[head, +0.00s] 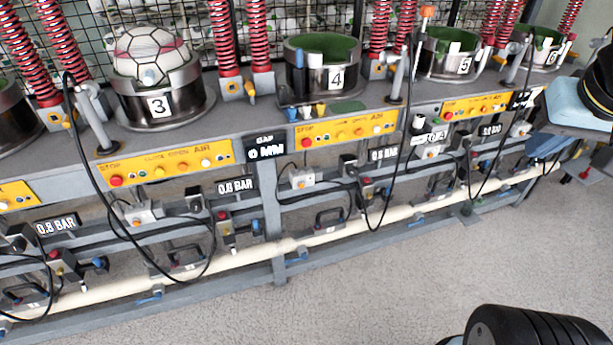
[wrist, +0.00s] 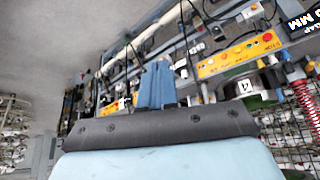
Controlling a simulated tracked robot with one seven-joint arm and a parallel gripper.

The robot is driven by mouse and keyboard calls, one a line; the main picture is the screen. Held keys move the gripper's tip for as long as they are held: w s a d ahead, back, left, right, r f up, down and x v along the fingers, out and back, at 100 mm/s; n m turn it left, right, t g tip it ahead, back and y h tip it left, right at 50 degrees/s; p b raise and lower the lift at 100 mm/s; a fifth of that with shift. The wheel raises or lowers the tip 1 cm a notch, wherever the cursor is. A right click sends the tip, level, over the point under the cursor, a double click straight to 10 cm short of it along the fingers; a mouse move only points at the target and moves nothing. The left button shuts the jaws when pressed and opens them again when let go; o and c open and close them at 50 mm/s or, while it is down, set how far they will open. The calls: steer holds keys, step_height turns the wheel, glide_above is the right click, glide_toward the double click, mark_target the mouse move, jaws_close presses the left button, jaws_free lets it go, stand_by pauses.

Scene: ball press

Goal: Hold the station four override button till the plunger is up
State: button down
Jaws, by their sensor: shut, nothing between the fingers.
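The station four press (head: 297,82) is a dark cup with a green inside and a plate "4". Its yellow panel (head: 345,131) carries a red stop button and several smaller buttons; the panel also shows upside down in the wrist view (wrist: 240,56). A small box with an orange button (head: 430,153) sits under a pale label that seems to end in "4". I cannot tell for sure which button is the override, nor see a plunger clearly. My gripper (wrist: 157,68) is shut and empty, its blue fingers apart from the panel; it shows at the right (head: 543,144).
Station three (head: 160,107) holds a white ball; stations five (head: 462,66) and six stand to the right. Black cables (head: 377,215) loop in front of the frame. A cream pipe (head: 340,231) runs low along it. The floor (head: 350,290) in front is clear.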

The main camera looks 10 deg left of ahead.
mark_target(302, 185)
steer(key=w+a+f, duration=0.3)
steer(key=w, duration=0.5)
steer(key=w+a+f, duration=0.2)
steer(key=w+f, duration=0.2)
steer(key=w, duration=0.3)
steer(key=w+a+f+y, duration=0.2)
steer(key=w+a+f, duration=0.7)
steer(key=a+f, duration=0.15)
steer(key=s+a+f+m+y, duration=0.1)
steer(key=a+f+y, duration=0.1)
steer(key=a+f, duration=0.4)
steer(key=s+a+f+m+y, duration=0.1)
steer(key=a+f+m+y, duration=0.1)
steer(key=a+f, duration=0.5)
steer(key=s+a+f+m+y, duration=0.1)
steer(key=a+f, duration=0.6)
steer(key=f, duration=0.9)
steer(key=shift+s+a+m+y, duration=0.2)
steer(key=shift+m+y, duration=0.1)
steer(key=shift+y, duration=0.2)
steer(key=w+a, duration=0.4)
steer(key=w, duration=0.3)
steer(key=shift+w+a, duration=0.3)
steer(key=shift+w+a, duration=0.1)
